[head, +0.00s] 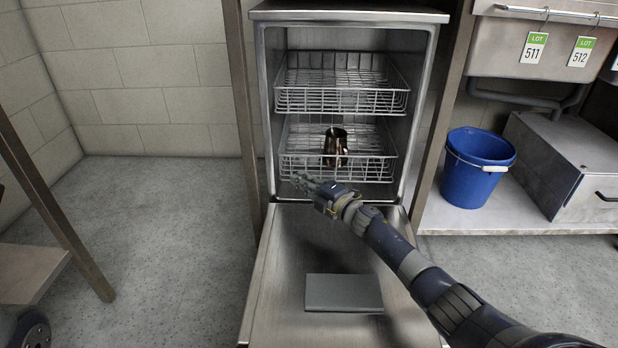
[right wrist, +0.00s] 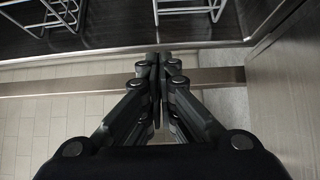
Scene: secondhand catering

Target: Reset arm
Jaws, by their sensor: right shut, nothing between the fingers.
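My right gripper (head: 305,184) is shut and empty in the head view. It hovers over the inner end of the lowered dishwasher door (head: 275,290), in front of the lower rack. Its closed fingers also show in the right wrist view (right wrist: 159,75), with rack wire at the top of that view. My right arm reaches in from the lower right. My left gripper does not show in either view.
The dishwasher (head: 347,16) stands open with an upper rack (head: 340,100) and a lower rack (head: 300,165). A dark metallic jug (head: 335,145) stands in the lower rack. A blue bucket (head: 472,175) and a steel box (head: 570,165) sit on a shelf at right.

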